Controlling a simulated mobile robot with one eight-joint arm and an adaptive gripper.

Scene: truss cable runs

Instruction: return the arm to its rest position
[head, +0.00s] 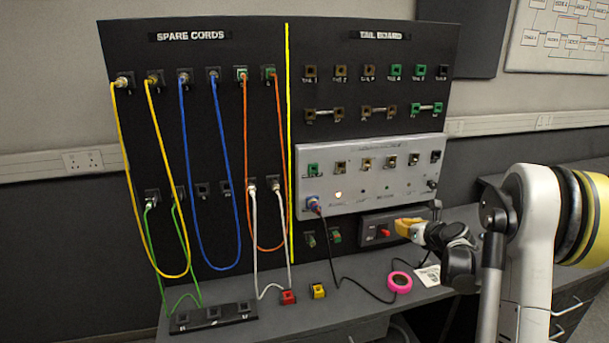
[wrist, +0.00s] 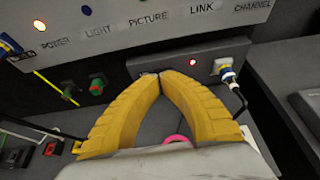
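My arm (head: 535,230) reaches in from the right of the head view, over the bench. My gripper (head: 402,226) is in front of the small dark box (head: 368,230) with a red switch, below the grey panel. In the wrist view the yellow fingers of my gripper (wrist: 160,76) meet at their tips, with nothing seen between them. The small box (wrist: 186,66) with a lit red light lies just beyond the tips. I cannot tell whether the tips touch it.
The grey panel (head: 360,178) and the black board (head: 345,50) stand behind the bench (head: 350,325). Colored cords hang at the left. A pink tape roll (head: 399,282), a red block (head: 288,297) and a yellow block (head: 318,291) lie on the bench. A black cable (head: 345,277) runs across it.

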